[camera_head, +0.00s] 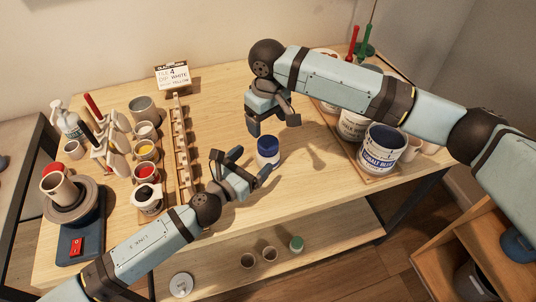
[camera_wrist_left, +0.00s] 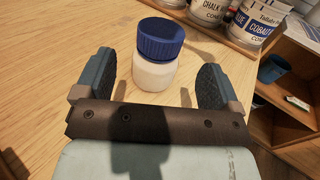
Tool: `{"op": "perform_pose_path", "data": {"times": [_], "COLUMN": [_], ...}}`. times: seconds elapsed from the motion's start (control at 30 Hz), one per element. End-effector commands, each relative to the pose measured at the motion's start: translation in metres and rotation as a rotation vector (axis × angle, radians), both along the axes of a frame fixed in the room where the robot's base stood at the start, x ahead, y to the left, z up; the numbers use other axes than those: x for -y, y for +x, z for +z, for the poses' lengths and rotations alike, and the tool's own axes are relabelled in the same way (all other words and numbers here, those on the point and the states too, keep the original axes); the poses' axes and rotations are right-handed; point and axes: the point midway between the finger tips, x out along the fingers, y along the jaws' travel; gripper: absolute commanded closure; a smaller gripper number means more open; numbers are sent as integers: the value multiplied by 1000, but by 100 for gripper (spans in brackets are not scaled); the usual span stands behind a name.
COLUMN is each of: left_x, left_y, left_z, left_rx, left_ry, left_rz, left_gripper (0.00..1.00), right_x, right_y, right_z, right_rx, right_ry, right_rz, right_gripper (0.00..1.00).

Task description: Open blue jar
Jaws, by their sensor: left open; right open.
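The blue jar, a small white jar with a blue lid (camera_head: 268,151), stands upright on the wooden table, lid on. It also shows in the left wrist view (camera_wrist_left: 158,52), just beyond and partly between the open fingers. My left gripper (camera_head: 245,170) is open, low and at the near left side of the jar. In the left wrist view its two fingers (camera_wrist_left: 155,80) are spread wide to either side of the jar, with clear gaps. My right gripper (camera_head: 272,122) is open and empty, above and behind the jar.
A tray of large tubs, including a cobalt blue one (camera_head: 381,148), stands at right. At left are cups of glaze (camera_head: 146,151), a wooden rack (camera_head: 184,150), a soap bottle (camera_head: 66,120) and a small pottery wheel (camera_head: 71,205). A card sign (camera_head: 173,76) stands behind. Table front is clear.

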Motion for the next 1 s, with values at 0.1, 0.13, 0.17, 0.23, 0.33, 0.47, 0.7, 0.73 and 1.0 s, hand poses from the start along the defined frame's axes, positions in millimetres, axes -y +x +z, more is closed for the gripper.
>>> {"op": "perform_pose_path", "data": {"times": [0.1, 0.13, 0.17, 0.23, 0.33, 0.47, 0.7, 0.73, 1.0], "left_x": [14, 16, 19, 24, 29, 32, 32, 32, 32], "left_y": [18, 22, 25, 32, 38, 42, 43, 43, 43], "left_z": [1, 1, 1, 0, 0, 0, 0, 0, 0], "left_rx": [1, 0, 0, 0, 0, 1, 0, 0, -1], "left_ry": [-2, -1, -1, -1, 0, -1, 0, 0, -1], "left_rz": [0, 0, 0, 0, 0, -1, 0, 0, 0], "left_gripper": [12, 12, 12, 12, 12, 12, 12, 14, 76], "right_x": [0, 0, 0, 0, 0, 0, 0, 0, 0], "right_y": [0, 0, 0, 0, 0, 0, 0, 0, 0], "right_z": [0, 0, 0, 0, 0, 0, 0, 0, 0], "right_rx": [0, 0, 0, 0, 0, 0, 0, 0, 0], "right_ry": [0, 0, 0, 0, 0, 0, 0, 0, 0], "right_rz": [0, 0, 0, 0, 0, 0, 0, 0, 0], "right_gripper": [20, 20, 20, 20, 20, 20, 20, 20, 20]}}
